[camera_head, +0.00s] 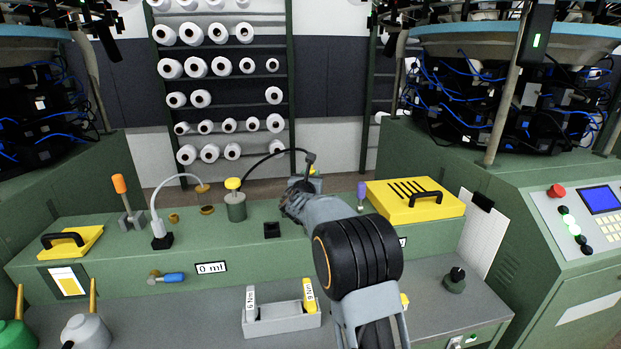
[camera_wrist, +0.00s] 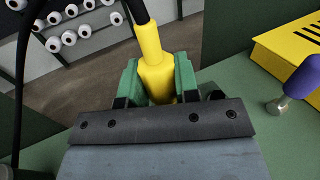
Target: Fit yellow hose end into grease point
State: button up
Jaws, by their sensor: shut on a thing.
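My gripper (camera_wrist: 158,82) is shut on the yellow hose end (camera_wrist: 151,45), its green jaws on either side of the yellow body. A black hose leads from the hose end to a green pot with a yellow cap (camera_head: 236,197). In the head view my gripper (camera_head: 305,184) is above the right part of the green bench, and the hose end is mostly hidden there. Round brass-coloured fittings (camera_head: 207,210) and (camera_head: 173,217) are on the bench top, left of the gripper. I cannot tell which is the grease point. The hose end's tip is hidden in the wrist view.
A white hose (camera_head: 175,180) arches from a black block to a brass fitting. An empty black square holder (camera_head: 272,230) is in front of the gripper. A purple-handled tool (camera_head: 361,192) and a yellow cover (camera_head: 414,206) stand to its right. A grey tray (camera_head: 281,319) is on the lower shelf.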

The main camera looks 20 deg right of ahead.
jog(key=shift+f+b, duration=1.05)
jog(key=shift+b, duration=0.05)
jog(key=o, duration=1)
jog(key=b+v, duration=0.1)
jog(key=v, duration=1.2)
jog(key=shift+s+a+b, duration=0.25)
jog(key=shift+s+b, duration=0.1)
jog(key=shift+b, duration=0.05)
